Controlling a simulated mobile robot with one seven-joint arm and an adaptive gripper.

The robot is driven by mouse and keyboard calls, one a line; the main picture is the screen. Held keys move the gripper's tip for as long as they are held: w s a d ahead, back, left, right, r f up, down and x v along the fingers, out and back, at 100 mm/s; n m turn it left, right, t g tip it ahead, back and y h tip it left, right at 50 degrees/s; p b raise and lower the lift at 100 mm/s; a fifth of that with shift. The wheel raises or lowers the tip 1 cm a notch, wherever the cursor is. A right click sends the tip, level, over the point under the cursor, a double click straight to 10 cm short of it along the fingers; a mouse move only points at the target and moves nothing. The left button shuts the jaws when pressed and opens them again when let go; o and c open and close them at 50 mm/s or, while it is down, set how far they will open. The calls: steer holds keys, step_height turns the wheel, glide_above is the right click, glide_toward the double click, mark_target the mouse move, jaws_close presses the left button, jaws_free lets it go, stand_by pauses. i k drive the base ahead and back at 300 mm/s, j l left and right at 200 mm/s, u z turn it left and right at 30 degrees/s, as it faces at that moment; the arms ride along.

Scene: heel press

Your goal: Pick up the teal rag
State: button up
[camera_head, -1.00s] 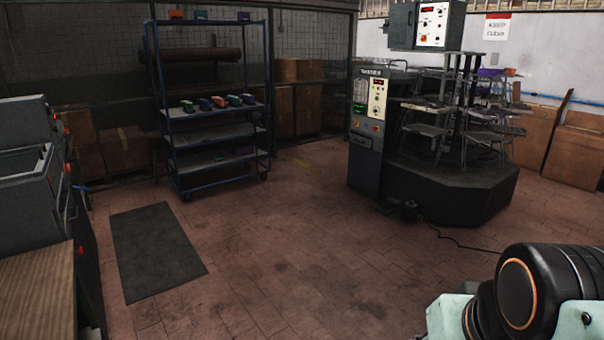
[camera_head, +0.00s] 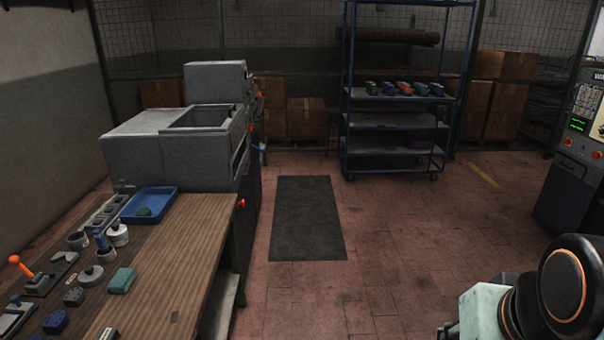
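A small teal folded block (camera_head: 121,280), which looks like the teal rag, lies flat on the wooden workbench (camera_head: 185,265) at the lower left. It sits near the bench's right side, apart from the items around it. A dark green lump (camera_head: 146,211) lies in a blue tray (camera_head: 172,204) farther back on the bench; its kind is unclear. Part of my arm shows at the lower right, far from the bench.
Knobs, jars and an orange-handled lever (camera_head: 22,266) crowd the bench's left. A grey machine (camera_head: 180,140) stands behind it. A blue shelf rack (camera_head: 395,125) holds several coloured items. A dark mat (camera_head: 306,218) lies on open floor; a control cabinet (camera_head: 575,180) stands right.

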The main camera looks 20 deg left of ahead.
mark_target(120, 284)
steer(key=i+u, duration=0.2)
steer(key=u, duration=0.15)
steer(key=i+u, duration=0.2)
steer(key=u, duration=0.15)
steer(key=i+u, duration=0.45)
steer(key=u, duration=0.3)
steer(key=i+j+u, duration=0.1)
steer(key=u, duration=0.3)
steer(key=i+u, duration=0.15)
steer(key=u, duration=0.2)
steer(key=i+j, duration=0.1)
steer(key=i, duration=0.35)
steer(key=z, duration=5.45)
